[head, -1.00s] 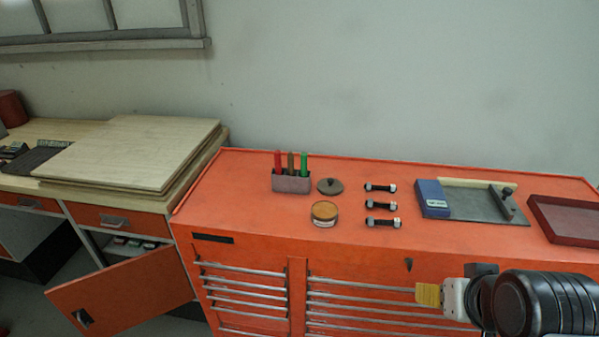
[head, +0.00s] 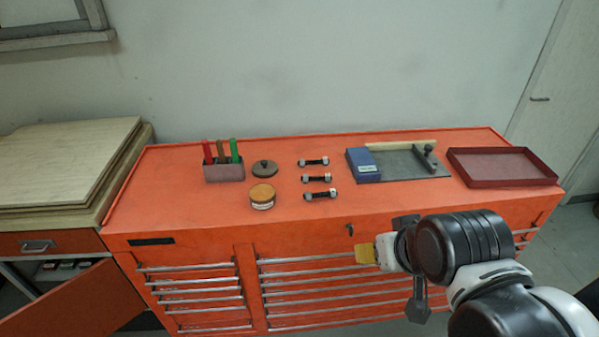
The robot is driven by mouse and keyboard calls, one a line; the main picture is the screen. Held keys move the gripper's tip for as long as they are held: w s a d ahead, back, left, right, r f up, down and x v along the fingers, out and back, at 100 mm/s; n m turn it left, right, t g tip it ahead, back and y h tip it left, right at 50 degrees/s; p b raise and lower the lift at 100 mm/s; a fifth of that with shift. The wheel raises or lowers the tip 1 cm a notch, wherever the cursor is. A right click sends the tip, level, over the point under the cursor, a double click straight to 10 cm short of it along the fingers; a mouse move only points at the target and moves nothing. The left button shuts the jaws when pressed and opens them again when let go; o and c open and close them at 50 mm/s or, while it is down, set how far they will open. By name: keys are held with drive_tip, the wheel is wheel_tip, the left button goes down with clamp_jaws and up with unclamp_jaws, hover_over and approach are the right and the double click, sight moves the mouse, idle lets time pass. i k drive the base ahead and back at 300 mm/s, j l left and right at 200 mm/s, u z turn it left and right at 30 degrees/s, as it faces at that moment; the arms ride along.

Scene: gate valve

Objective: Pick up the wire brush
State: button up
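No thing is clearly recognisable as the wire brush from this distance. A grey holder (head: 224,172) on the orange cabinet has upright red, brown and green handles, and I cannot tell what tools these belong to. A pale wooden strip (head: 400,146) lies along the back of a dark grey plate (head: 405,165), its kind also unclear. My gripper (head: 402,258) is in front of the cabinet's drawers, below the top's front edge and apart from the things on top. A yellow piece (head: 365,253) on a pale block shows at its left end. The gripper's finger opening is unclear.
The orange cabinet top (head: 230,215) also carries a round tin (head: 262,197), a knobbed lid (head: 264,168), three bolts (head: 317,178), a blue box (head: 363,165) and a dark red tray (head: 503,166). A workbench with an open door (head: 75,305) stands left.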

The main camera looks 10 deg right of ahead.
sight(219, 144)
drive_tip(key=i+j+u, duration=0.4)
drive_tip(key=i, duration=0.35)
drive_tip(key=i+j+u, duration=0.2)
drive_tip(key=i, duration=0.2)
